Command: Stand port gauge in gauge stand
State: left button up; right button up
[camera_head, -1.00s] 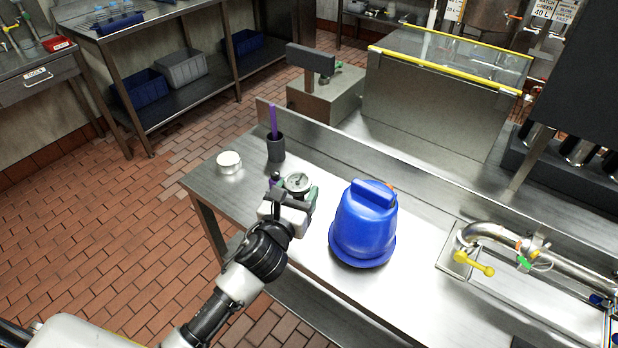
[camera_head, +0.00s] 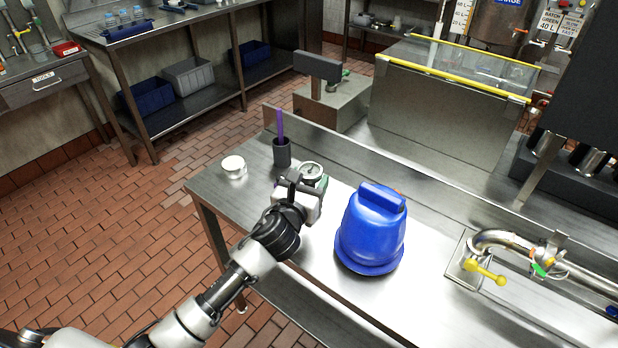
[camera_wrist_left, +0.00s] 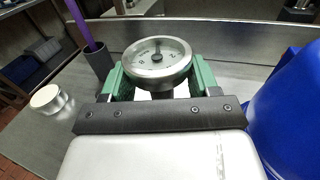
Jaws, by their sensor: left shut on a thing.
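The port gauge (camera_head: 312,171) has a round white dial in a metal rim. It also shows in the left wrist view (camera_wrist_left: 157,64), dial up, between green-padded fingers. My left gripper (camera_head: 308,184) is shut on it, above the steel bench, right of and nearer than a dark cup (camera_head: 282,153). The cup holds a purple stick and stands upright. A short round metal piece with a white top (camera_head: 233,167) stands left of the cup, apart from the gripper. I cannot tell which of these, if either, is the gauge stand. The gauge's lower end is hidden. My right gripper is not in view.
A blue rounded container (camera_head: 371,230) stands on the bench close right of my left gripper. A raised steel edge (camera_head: 345,150) runs along the bench's back. A pipe with a yellow handle (camera_head: 486,272) is farther right. Bare bench lies around the cup.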

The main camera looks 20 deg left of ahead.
pick_arm(q)
jog(key=shift+f+b, duration=1.25)
jog(key=shift+f, duration=0.85)
jog(key=shift+p, duration=0.55)
jog(key=shift+f+b, duration=1.2)
jog(key=shift+f, duration=0.2)
jog(key=o, duration=1.2)
jog(key=shift+o, duration=0.2)
jog(key=s, duration=1)
jog(key=shift+s+a, duration=0.4)
